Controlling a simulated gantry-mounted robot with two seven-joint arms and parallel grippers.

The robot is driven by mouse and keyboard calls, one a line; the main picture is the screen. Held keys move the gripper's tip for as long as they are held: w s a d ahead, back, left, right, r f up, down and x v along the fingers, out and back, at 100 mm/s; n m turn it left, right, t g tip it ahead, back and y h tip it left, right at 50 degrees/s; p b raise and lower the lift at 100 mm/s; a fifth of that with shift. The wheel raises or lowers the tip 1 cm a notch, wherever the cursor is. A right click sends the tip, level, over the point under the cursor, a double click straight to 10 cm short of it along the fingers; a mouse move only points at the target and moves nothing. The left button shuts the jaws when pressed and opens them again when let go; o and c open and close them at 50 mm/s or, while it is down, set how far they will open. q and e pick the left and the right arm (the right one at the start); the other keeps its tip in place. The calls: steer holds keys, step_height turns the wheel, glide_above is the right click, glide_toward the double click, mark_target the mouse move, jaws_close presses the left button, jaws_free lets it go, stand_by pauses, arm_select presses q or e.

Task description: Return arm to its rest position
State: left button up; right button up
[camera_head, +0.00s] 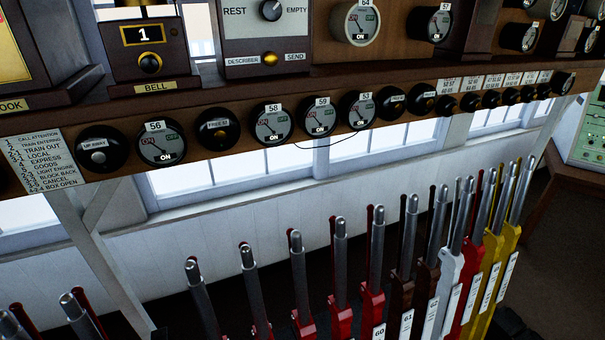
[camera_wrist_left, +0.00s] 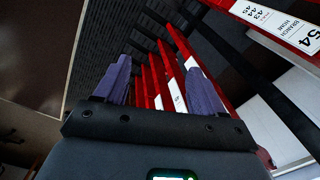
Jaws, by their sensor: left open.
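My left gripper (camera_wrist_left: 160,88) shows in the left wrist view, its two purple-grey fingers spread apart with nothing between them. Beyond the fingers are several red levers (camera_wrist_left: 150,85) of the lever frame. In the head view a row of levers (camera_head: 340,270) with steel handles runs from the lower left to the right, coloured red, brown, white and yellow. Neither of my grippers shows in the head view.
A wooden shelf (camera_head: 330,82) with dials, knobs and a bell box (camera_head: 150,50) runs above the levers. Behind is a white panelled wall with windows (camera_head: 260,165). A green panel (camera_head: 590,135) stands at the far right. A brown surface (camera_wrist_left: 40,50) is at the left of the wrist view.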

arm_select(q)
steer(key=w+a+r+n+t, duration=0.45)
steer(key=r+n, duration=0.25)
steer(key=r, duration=0.3)
step_height(320, 180, up, 20)
steer(key=p, duration=2)
steer(key=shift+s+f+g, duration=0.15)
steer(key=shift+s+g, duration=0.05)
steer(key=shift+g, duration=0.15)
